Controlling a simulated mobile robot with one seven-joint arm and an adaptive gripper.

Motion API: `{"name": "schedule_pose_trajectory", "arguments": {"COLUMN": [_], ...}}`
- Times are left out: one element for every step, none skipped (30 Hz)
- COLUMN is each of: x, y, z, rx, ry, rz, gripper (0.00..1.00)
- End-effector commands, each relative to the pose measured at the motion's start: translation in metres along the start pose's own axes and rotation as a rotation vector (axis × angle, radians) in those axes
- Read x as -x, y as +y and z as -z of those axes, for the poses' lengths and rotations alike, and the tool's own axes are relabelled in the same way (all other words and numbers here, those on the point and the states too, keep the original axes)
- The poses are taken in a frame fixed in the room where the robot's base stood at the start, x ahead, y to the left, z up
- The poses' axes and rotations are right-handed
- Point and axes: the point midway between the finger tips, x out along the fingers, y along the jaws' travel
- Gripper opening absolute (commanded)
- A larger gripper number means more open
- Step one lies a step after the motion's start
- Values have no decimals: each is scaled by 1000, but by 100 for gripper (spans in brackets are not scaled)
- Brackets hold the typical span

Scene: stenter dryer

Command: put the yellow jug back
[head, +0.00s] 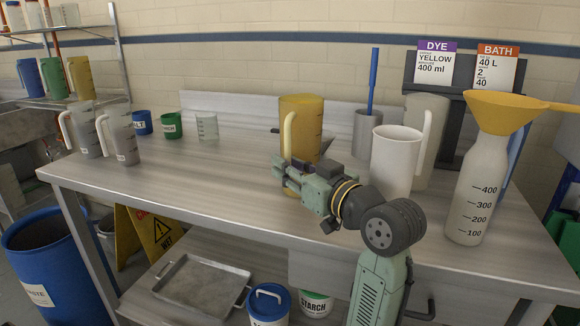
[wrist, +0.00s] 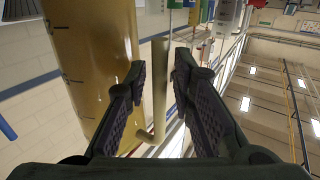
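The yellow jug (head: 305,112) stands upright on the steel bench, near its middle, with its pale handle (head: 289,137) facing my arm. My gripper (head: 286,172) is at the handle, in front of the jug. The head view hides the jug's lower front behind the gripper. In the wrist view the jug's marked yellow wall (wrist: 88,60) fills the left side. The handle (wrist: 160,95) runs between my two dark fingers. A gap shows on each side of it, so the gripper looks open around the handle, not clamped.
On the steel bench (head: 190,185), a white jug (head: 396,160) and a bottle with a yellow funnel (head: 475,190) stand close on the right. Grey jugs (head: 122,138) and small cups stand at the left. Blue, green and yellow jugs (head: 80,78) sit on the rack shelf. The bench's centre left is clear.

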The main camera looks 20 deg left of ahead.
Motion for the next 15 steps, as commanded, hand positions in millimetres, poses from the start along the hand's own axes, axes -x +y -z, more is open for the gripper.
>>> {"name": "schedule_pose_trajectory", "arguments": {"x": [0,0,0,0,0,0,0,0,0,0,0,0,1,5,11], "y": [0,0,0,0,0,0,0,0,0,0,0,0,0,1,2], "z": [0,0,0,0,0,0,0,0,0,1,2,5,7,4,4], "rx": [0,0,0,0,0,0,0,0,0,0,0,1,1,1,1], "ry": [0,0,0,0,0,0,0,0,0,0,0,1,1,1,2], "rz": [0,0,0,0,0,0,0,0,0,0,0,0,0,-2,-4], "gripper": [28,30,30,30,30,30,30,30,30,30,30,30,30,30,30]}}
